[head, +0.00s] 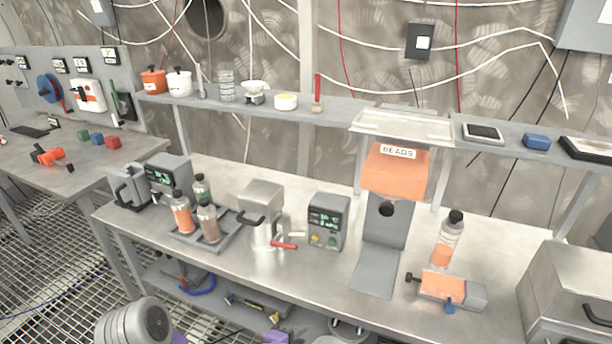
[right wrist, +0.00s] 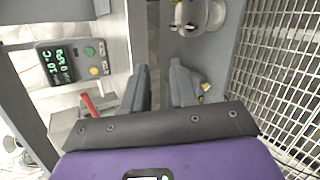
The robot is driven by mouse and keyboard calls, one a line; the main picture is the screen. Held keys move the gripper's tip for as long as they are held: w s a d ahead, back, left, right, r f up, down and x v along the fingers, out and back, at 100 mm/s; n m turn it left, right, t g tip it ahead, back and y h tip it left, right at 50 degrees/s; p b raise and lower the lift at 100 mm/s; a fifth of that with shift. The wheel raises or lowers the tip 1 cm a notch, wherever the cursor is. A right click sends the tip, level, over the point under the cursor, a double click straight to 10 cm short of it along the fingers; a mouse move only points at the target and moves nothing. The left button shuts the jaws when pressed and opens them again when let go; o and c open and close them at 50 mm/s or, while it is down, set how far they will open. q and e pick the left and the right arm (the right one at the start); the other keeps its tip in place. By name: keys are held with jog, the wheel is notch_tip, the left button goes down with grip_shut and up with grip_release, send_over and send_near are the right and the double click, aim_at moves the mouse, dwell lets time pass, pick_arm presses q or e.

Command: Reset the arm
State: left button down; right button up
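In the right wrist view, my right gripper (right wrist: 163,88) shows two dark fingers standing apart with nothing between them. Its purple body fills the bottom of that view. In the head view, only a small purple part of my right gripper (head: 277,336) shows at the bottom edge, in front of the bench (head: 205,255). Its fingers are hard to make out there. A grey rounded arm link of mine with some purple shows at the bottom left. My left gripper is not in the head view.
The bench holds a bottle rack (head: 215,238), a grey machine with a red lever (head: 262,205), a display box (head: 328,222), an orange BEADS hopper (head: 395,172), a bottle (head: 449,240) and an orange-grey device (head: 443,288). A lower shelf (head: 215,305) carries several items. The floor is metal grating.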

jog(key=s+d+f+m+g+y+p, duration=0.3)
jog(key=s+d+f+m+g+y, duration=0.1)
jog(key=s+f+m, duration=0.4)
jog(key=s+d+f+m+g+y+p, duration=0.3)
jog(key=s+d+f+m+g+y, duration=0.2)
jog(key=s+d+f+m+y, duration=0.2)
notch_tip(320, 180, down, 2)
jog(key=shift+s+d+f+m, duration=0.1)
jog(key=shift+s+d+m, duration=0.25)
jog(key=shift+s+m, duration=0.75)
